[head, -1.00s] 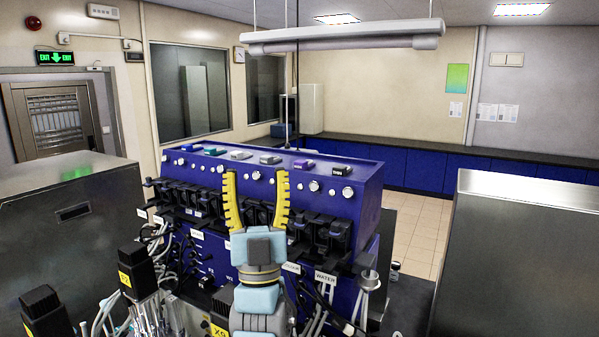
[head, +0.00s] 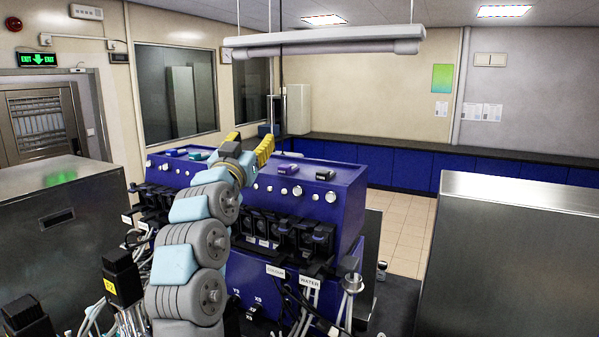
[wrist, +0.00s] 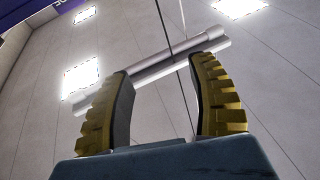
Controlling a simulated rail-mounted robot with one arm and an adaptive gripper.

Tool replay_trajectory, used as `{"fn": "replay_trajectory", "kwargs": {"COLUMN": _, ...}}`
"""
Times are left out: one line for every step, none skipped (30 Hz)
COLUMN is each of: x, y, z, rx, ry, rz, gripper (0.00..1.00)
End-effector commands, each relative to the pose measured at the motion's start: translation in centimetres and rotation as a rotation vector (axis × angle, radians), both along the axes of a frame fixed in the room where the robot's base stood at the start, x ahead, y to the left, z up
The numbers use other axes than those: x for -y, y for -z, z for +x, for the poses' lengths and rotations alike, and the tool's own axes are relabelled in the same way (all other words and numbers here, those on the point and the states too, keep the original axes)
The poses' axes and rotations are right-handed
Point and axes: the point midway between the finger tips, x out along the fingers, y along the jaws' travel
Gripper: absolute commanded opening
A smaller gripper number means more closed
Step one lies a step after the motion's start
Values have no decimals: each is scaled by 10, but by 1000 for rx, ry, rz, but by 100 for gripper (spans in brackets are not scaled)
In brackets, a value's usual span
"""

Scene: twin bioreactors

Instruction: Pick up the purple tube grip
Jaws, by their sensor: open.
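The purple tube grip (head: 288,169) lies on top of the blue bioreactor housing (head: 345,195), right of centre in the head view. It sits between other small coloured grips there. My gripper (head: 250,146) is above the housing, to the left of the purple grip and apart from it. Its yellow ribbed fingers are spread and empty. In the wrist view my gripper (wrist: 162,66) points up toward the ceiling, with nothing between the fingers. The purple grip is not in the wrist view. My arm and gripper hide the middle of the housing top.
A dark grip (head: 325,175) lies to the right of the purple one; teal (head: 198,155) and blue (head: 175,152) grips lie to the left. A lamp bar (head: 322,46) hangs above. Steel cabinets stand left (head: 60,215) and right (head: 510,260).

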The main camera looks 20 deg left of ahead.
Motion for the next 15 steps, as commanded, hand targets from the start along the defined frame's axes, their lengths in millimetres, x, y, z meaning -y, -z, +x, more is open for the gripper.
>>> {"fn": "replay_trajectory", "kwargs": {"x": -1, "y": -1, "z": 1, "rx": -49, "ry": 23, "rz": -14, "gripper": 59}}
{"fn": "replay_trajectory", "kwargs": {"x": -1, "y": -2, "z": 1, "rx": -76, "ry": 39, "rz": -21, "gripper": 59}}
{"fn": "replay_trajectory", "kwargs": {"x": 1, "y": -1, "z": 1, "rx": -117, "ry": 58, "rz": -29, "gripper": 59}}
{"fn": "replay_trajectory", "kwargs": {"x": 2, "y": 0, "z": 1, "rx": -143, "ry": 72, "rz": -34, "gripper": 59}}
{"fn": "replay_trajectory", "kwargs": {"x": 3, "y": 1, "z": 0, "rx": -175, "ry": 86, "rz": -38, "gripper": 59}}
{"fn": "replay_trajectory", "kwargs": {"x": 4, "y": 1, "z": -2, "rx": -209, "ry": 101, "rz": -42, "gripper": 59}}
{"fn": "replay_trajectory", "kwargs": {"x": 6, "y": 1, "z": -4, "rx": -237, "ry": 112, "rz": -44, "gripper": 59}}
{"fn": "replay_trajectory", "kwargs": {"x": 7, "y": 0, "z": -7, "rx": -263, "ry": 124, "rz": -47, "gripper": 59}}
{"fn": "replay_trajectory", "kwargs": {"x": 9, "y": 2, "z": -10, "rx": -303, "ry": 140, "rz": -50, "gripper": 59}}
{"fn": "replay_trajectory", "kwargs": {"x": 10, "y": 2, "z": -13, "rx": -329, "ry": 151, "rz": -52, "gripper": 59}}
{"fn": "replay_trajectory", "kwargs": {"x": 12, "y": 2, "z": -17, "rx": -359, "ry": 162, "rz": -53, "gripper": 59}}
{"fn": "replay_trajectory", "kwargs": {"x": 14, "y": 0, "z": -23, "rx": -394, "ry": 176, "rz": -51, "gripper": 59}}
{"fn": "replay_trajectory", "kwargs": {"x": 16, "y": 1, "z": -28, "rx": -424, "ry": 186, "rz": -49, "gripper": 59}}
{"fn": "replay_trajectory", "kwargs": {"x": 17, "y": 1, "z": -34, "rx": -453, "ry": 193, "rz": -48, "gripper": 59}}
{"fn": "replay_trajectory", "kwargs": {"x": 20, "y": 0, "z": -42, "rx": -491, "ry": 203, "rz": -42, "gripper": 59}}
